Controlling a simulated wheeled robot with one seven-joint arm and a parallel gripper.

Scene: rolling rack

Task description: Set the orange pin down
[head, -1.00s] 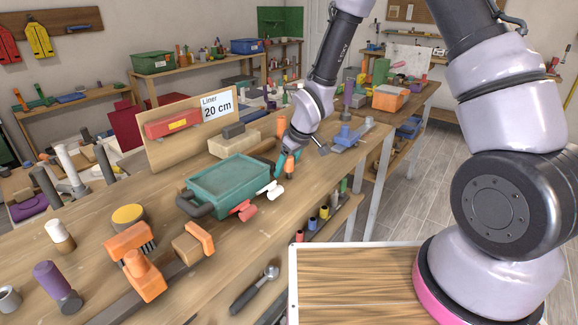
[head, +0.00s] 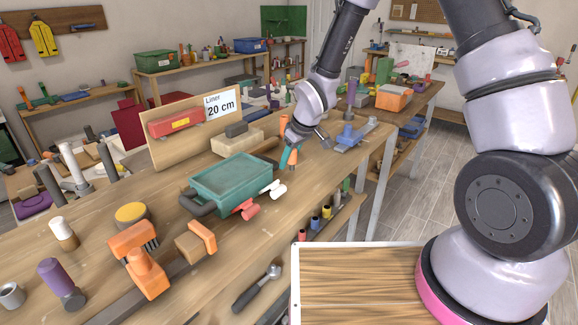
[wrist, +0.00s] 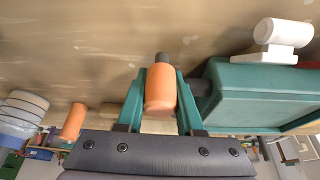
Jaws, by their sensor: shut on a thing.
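The orange pin (wrist: 160,88) is a short orange cylinder with a dark end. In the wrist view it sits between the two green fingers of my gripper (wrist: 160,90), which is shut on it. The dark end points towards the wooden bench top (wrist: 110,35). I cannot tell whether the pin touches the bench.
The teal box (head: 235,178) stands close beside my gripper, with red and white (head: 274,189) pieces at its side. A blue tool (head: 347,136) lies to the right. Another orange cylinder (wrist: 73,121) shows in the wrist view. Bare bench lies in front of the box.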

